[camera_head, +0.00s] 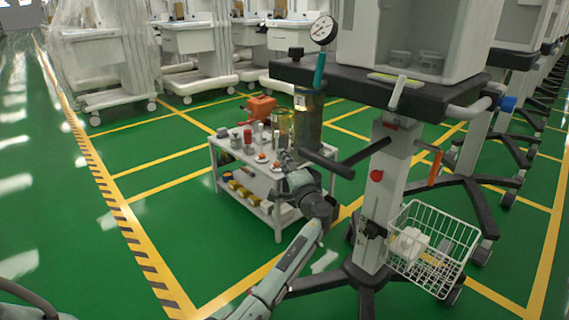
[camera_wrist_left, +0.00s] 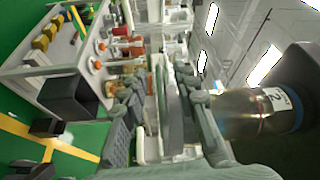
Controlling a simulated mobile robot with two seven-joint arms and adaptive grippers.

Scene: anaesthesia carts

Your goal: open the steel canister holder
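The steel canister holder (camera_head: 308,118) is a shiny upright metal cylinder with a white label, hanging at the left side of the anaesthesia cart. A black bar (camera_head: 328,163) sticks out near its lower end. In the left wrist view the cylinder (camera_wrist_left: 262,112) lies sideways at the right, close to the fingers. My left gripper (camera_head: 288,160) is just below and left of the cylinder in the head view. Its fingers (camera_wrist_left: 160,88) stand apart in the wrist view, and I see nothing clearly gripped. Contact with the holder cannot be made out. My right gripper is not in view.
A white trolley (camera_head: 235,180) with bottles, tools and an orange item (camera_head: 262,106) stands behind my left gripper. A pressure gauge (camera_head: 323,30) rises above the cart's dark shelf (camera_head: 350,82). A white wire basket (camera_head: 432,250) hangs low on the cart. Green floor at the left is free.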

